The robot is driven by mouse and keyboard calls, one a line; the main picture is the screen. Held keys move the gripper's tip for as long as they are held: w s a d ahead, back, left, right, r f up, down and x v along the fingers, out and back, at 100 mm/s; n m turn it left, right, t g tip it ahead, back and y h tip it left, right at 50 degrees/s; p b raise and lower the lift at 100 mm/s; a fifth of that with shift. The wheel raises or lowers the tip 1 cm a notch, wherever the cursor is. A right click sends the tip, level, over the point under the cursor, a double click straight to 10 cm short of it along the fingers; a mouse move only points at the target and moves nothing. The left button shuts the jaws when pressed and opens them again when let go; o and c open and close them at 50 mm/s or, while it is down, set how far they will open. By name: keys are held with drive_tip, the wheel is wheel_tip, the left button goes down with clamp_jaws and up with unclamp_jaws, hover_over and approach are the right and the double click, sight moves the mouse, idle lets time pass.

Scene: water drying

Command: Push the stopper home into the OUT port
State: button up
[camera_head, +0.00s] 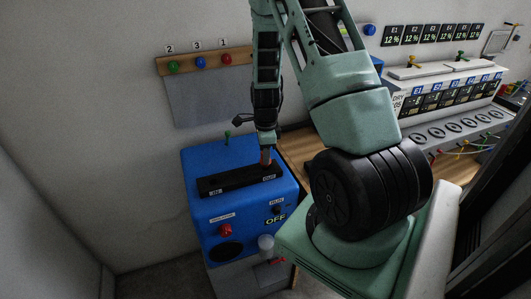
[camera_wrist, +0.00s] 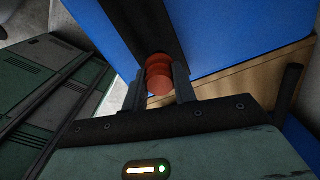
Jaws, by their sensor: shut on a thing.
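The stopper is orange-red; it shows in the head view (camera_head: 265,157) and in the wrist view (camera_wrist: 159,74). My gripper (camera_head: 266,147) is shut on it, with one finger on each side in the wrist view (camera_wrist: 160,84). The stopper is at the right end of the black strip (camera_head: 225,184) on top of the blue machine (camera_head: 200,163), by the OUT label (camera_head: 268,178). The OUT port's opening is hidden under the stopper and gripper. I cannot tell how deep the stopper sits.
A green knob (camera_head: 227,136) stands up on the machine behind the strip. A red button (camera_head: 225,230) and a black knob marked OFF (camera_head: 277,209) are on its front. A wooden bench (camera_head: 300,150) adjoins on the right. Coloured knobs hang on a wall rack (camera_head: 230,58).

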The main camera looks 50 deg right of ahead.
drive_tip(key=shift+f+b, duration=0.9)
drive_tip(key=shift+f, duration=0.55)
drive_tip(key=o, duration=1)
drive_tip(key=shift+o, duration=0.2)
drive_tip(key=shift+r, duration=0.1)
wheel_tip(320, 180, up, 17)
drive_tip(key=shift+r+b, duration=0.15)
drive_tip(key=shift+b, duration=0.15)
